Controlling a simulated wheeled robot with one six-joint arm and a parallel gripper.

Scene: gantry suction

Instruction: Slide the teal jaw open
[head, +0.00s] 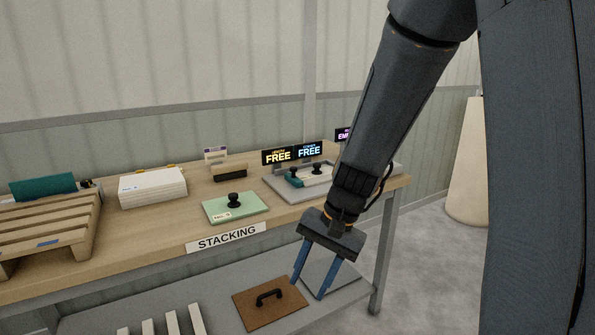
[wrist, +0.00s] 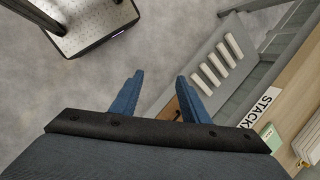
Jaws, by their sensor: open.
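The teal jaw (head: 295,181) is a small teal block with a black knob at the left side of a grey fixture (head: 281,193) on the workbench. A white piece (head: 318,180) with a black knob sits beside it. The fixture's right part is hidden behind my arm. My gripper (head: 309,288) is open and empty, pointing down in front of the bench edge, lower than the fixture and apart from it. In the wrist view my gripper (wrist: 160,75) shows two spread blue fingers; the teal jaw is not visible there.
A green plate (head: 245,206) with a black knob, a white stack (head: 152,188) and a wooden pallet (head: 50,234) stand on the bench. A brown handled board (head: 284,305) lies on the lower shelf (head: 352,293). Signs reading FREE (head: 278,156) stand behind the fixture.

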